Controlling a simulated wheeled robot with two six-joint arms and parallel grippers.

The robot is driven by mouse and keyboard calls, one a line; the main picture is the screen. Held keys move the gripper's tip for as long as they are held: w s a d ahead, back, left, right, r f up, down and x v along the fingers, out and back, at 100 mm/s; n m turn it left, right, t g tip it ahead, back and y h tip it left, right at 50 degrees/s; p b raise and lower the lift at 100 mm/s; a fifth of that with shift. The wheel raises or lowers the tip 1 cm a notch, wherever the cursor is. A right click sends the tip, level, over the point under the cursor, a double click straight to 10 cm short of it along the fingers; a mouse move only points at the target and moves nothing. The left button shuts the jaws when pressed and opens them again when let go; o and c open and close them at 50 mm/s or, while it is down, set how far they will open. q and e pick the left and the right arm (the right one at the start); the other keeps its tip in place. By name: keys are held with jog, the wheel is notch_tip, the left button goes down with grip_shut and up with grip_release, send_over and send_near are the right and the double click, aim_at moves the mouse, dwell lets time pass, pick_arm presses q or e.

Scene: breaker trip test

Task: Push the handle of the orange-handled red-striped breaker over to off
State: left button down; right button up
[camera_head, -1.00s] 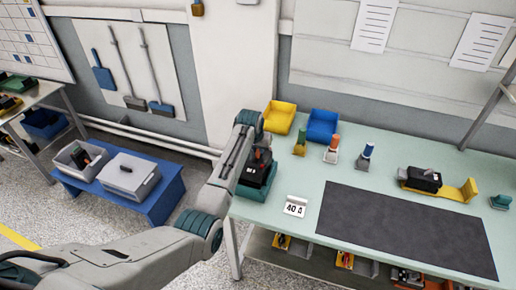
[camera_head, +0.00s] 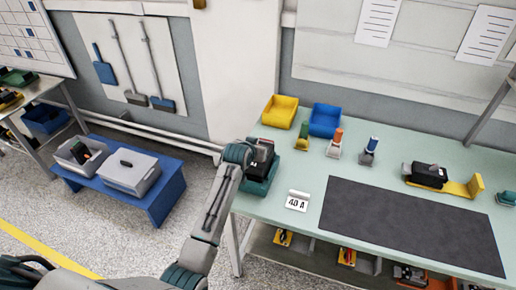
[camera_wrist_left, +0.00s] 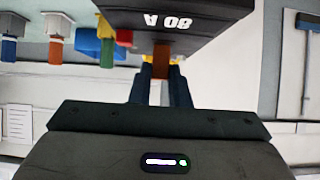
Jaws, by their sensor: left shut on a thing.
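A black breaker (camera_head: 262,151) stands on a teal holder (camera_head: 256,186) at the left end of the bench. My left gripper (camera_wrist_left: 161,72) is shut on this handle, a finger on each side. In the head view my left wrist is at the breaker's left side and hides part of it; the fingers are hidden there. My right gripper is not in view.
A "40 A" card (camera_head: 297,201) stands near a dark mat (camera_head: 410,225). Yellow (camera_head: 280,111) and blue (camera_head: 325,120) bins and several coloured-handled items stand behind. Another black device (camera_head: 428,174) sits on a yellow stand at right. A low blue table (camera_head: 165,190) stands left of the bench.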

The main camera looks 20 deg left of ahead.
pick_arm(q)
jog(key=t+b, duration=0.1)
jog(key=b, duration=0.1)
jog(key=s+f+t+b, duration=0.1)
jog(key=t+b, duration=0.1)
jog(key=s+t+b, duration=0.1)
jog(key=b, duration=0.1)
jog(key=shift+f, duration=0.35)
jog(key=shift+s+t+b, duration=0.25)
jog(key=shift+t+b, duration=0.45)
jog(key=shift+b, duration=0.3)
jog(key=c, duration=1.4)
grip_release()
jog(key=shift+o, duration=0.2)
